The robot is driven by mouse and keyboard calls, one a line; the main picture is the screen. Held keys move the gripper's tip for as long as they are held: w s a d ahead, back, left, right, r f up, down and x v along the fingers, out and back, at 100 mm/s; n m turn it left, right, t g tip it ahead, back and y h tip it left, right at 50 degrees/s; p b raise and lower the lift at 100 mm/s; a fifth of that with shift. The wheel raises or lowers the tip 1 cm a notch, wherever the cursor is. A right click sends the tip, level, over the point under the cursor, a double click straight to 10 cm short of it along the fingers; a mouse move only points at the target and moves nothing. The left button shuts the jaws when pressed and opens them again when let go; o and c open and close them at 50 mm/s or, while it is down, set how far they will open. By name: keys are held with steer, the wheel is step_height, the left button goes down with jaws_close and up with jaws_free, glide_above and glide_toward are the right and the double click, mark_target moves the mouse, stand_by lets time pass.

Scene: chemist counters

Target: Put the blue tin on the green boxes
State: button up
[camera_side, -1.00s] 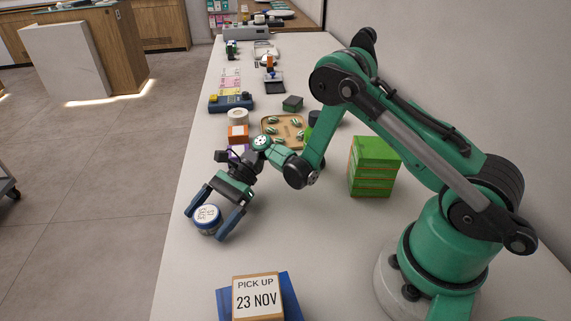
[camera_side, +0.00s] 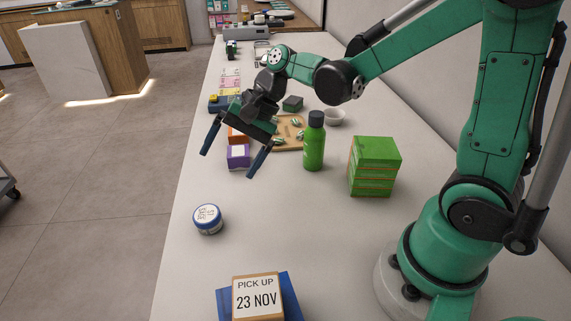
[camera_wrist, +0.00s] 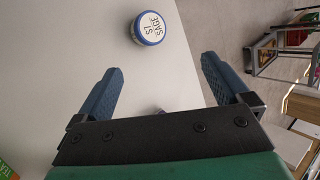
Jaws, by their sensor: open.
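The blue tin (camera_side: 207,219), with a white labelled lid and blue rim, stands upright on the counter near its left edge. It also shows at the top of the wrist view (camera_wrist: 149,29), beyond the fingertips. My gripper (camera_side: 229,164) is open and empty, raised above the counter behind the tin and apart from it. Its two blue fingers also show in the wrist view (camera_wrist: 165,70). The green boxes (camera_side: 373,166) stand in a stack on the counter, right of the tin. A corner of green shows at the lower left of the wrist view.
A green bottle (camera_side: 314,142) stands just left of the boxes. A purple box (camera_side: 238,158) and a wooden tray (camera_side: 288,146) lie behind. A "PICK UP 23 NOV" sign (camera_side: 257,298) is at the front. The counter between tin and boxes is clear.

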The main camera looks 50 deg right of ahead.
steer(key=s+d+r+n+t+h, duration=0.3)
steer(key=s+n+h, duration=0.2)
steer(key=n, duration=0.4)
steer(key=shift+s+d, duration=0.3)
steer(key=shift+s, duration=0.5)
steer(key=shift+o, duration=0.3)
steer(key=shift+s+d+r+n+t+h, duration=0.1)
steer(key=shift+s+d+n+t+h, duration=0.15)
steer(key=shift+n, duration=0.2)
steer(key=shift+s+d+r+n+t+h, duration=0.1)
steer(key=shift+s+n+t+h, duration=0.05)
steer(key=shift+n+t+h, duration=0.25)
